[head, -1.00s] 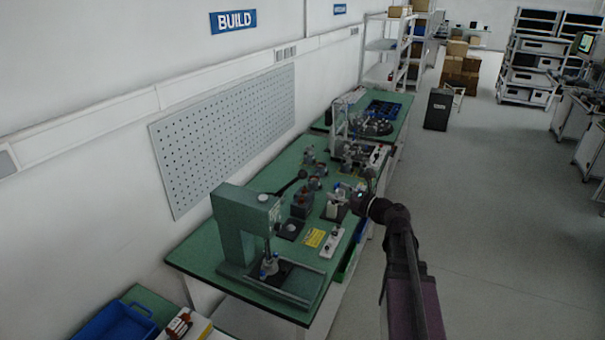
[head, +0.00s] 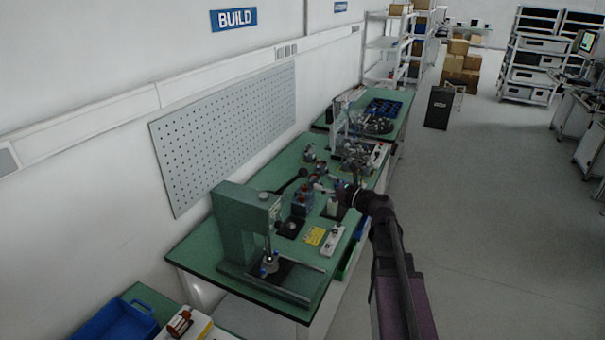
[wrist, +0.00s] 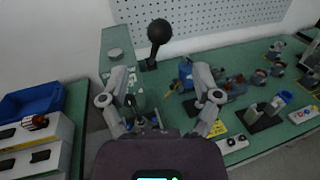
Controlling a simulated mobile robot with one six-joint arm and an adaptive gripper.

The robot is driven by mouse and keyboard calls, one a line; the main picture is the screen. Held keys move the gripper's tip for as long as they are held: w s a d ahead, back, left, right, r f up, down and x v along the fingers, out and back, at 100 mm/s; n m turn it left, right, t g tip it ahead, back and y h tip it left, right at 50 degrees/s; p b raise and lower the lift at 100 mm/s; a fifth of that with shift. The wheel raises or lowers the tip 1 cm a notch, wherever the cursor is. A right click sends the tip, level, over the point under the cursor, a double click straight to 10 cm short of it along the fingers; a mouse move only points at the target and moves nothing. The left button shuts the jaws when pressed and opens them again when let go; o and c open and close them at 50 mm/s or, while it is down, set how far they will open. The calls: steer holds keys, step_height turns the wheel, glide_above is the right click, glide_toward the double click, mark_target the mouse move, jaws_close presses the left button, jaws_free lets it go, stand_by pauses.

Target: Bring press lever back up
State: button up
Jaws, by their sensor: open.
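The green press (head: 232,225) stands at the near end of the green bench in the head view. Its dark lever, tipped by a black ball knob (head: 303,172), sticks out beside the press head on the far side. In the wrist view the ball knob (wrist: 158,30) stands upper middle, beyond my fingertips, and the green press body (wrist: 118,52) is to its left. My gripper (head: 332,187) is small and partly hard to make out in the head view, to the right of the knob. In the wrist view my gripper (wrist: 163,76) is open and empty, fingers wide apart, not touching the knob.
Several motor-like parts (wrist: 262,76) and fixtures sit on the bench to the right in the wrist view. A yellow label (head: 315,236) and a white switch box (head: 332,240) lie near the front edge. A pegboard (head: 230,135) is on the wall behind. A blue bin (head: 115,322) is at lower left.

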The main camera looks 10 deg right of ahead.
mark_target(307, 174)
steer(key=x, duration=0.9)
steer(key=shift+c, duration=0.2)
steer(key=shift+s, duration=0.1)
jaws_close()
